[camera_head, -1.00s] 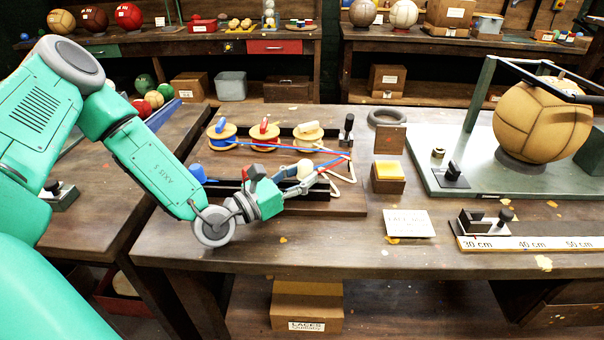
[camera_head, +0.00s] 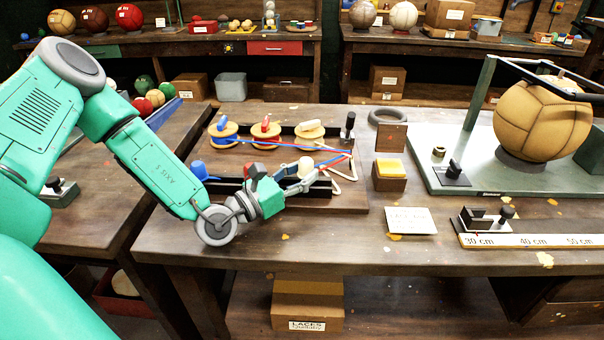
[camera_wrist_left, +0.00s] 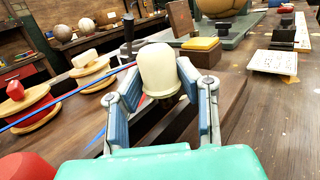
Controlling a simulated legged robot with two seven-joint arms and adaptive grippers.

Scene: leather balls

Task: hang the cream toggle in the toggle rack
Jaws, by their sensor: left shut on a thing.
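My left gripper (camera_head: 306,176) is shut on the cream toggle (camera_head: 305,166), a pale rounded peg. The left wrist view shows the toggle (camera_wrist_left: 158,70) upright between the two blue-padded fingers; its lower end is partly hidden. The dark toggle rack (camera_head: 321,188) runs along the front of the board, just under and beside the gripper. I cannot tell whether the toggle touches it. A blue toggle (camera_head: 198,168) stands at the rack's left part. A red toggle (camera_head: 257,170) shows behind my gripper. My right gripper is not in view.
Blue, red and cream spools (camera_head: 310,129) stand behind the rack, with blue and red cords crossing to the right. A dark post (camera_head: 349,127) stands at the back right corner. A yellow-topped block (camera_head: 390,169) and a white card (camera_head: 410,220) lie right of the board.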

